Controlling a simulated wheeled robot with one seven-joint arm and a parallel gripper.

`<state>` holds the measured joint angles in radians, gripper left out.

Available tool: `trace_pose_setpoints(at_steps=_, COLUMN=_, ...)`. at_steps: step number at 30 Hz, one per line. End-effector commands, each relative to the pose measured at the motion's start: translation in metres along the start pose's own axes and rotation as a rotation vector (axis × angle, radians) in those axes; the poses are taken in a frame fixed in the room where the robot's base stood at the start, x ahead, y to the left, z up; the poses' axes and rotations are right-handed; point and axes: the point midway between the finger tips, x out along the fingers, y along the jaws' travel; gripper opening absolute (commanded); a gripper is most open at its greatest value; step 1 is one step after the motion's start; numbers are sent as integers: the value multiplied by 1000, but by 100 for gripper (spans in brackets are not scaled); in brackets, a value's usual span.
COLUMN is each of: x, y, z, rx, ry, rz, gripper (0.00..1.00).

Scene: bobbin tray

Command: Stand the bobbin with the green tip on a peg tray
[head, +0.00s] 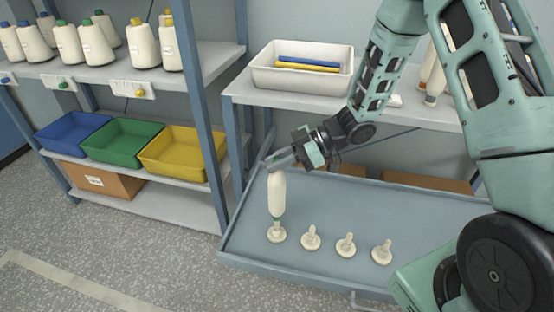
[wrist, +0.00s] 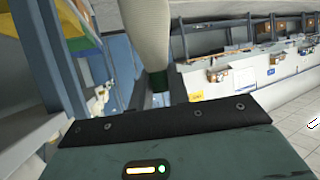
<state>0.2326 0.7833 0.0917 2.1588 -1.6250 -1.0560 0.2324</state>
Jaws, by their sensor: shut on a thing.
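The bobbin (head: 276,192) is cream-coloured and upright, with its green tip (head: 276,218) pointing down. My gripper (head: 277,163) is shut on its upper end. The bobbin is over the leftmost peg (head: 276,235) of the blue-grey peg tray (head: 330,272); the green tip is at the top of that peg, and I cannot tell whether they touch.
Three bare pegs stand to the right: one (head: 311,239), another (head: 346,246) and the last (head: 381,252). A white bin (head: 300,78) stands on the shelf behind. A blue shelf post (head: 200,100) rises left of the tray. Cones of thread (head: 145,45) stand on the left shelf.

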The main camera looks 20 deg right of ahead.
Motion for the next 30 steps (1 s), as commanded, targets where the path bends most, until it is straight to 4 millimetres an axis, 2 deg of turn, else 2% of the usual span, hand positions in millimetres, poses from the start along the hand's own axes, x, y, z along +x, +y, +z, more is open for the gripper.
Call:
trace_pose_setpoints(at_steps=16, x=0, y=0, z=0, rx=-1, ry=0, rz=0, gripper=0)
trace_pose_setpoints(at_steps=30, x=5, y=0, z=11, rx=-1, ry=0, rz=1, gripper=0)
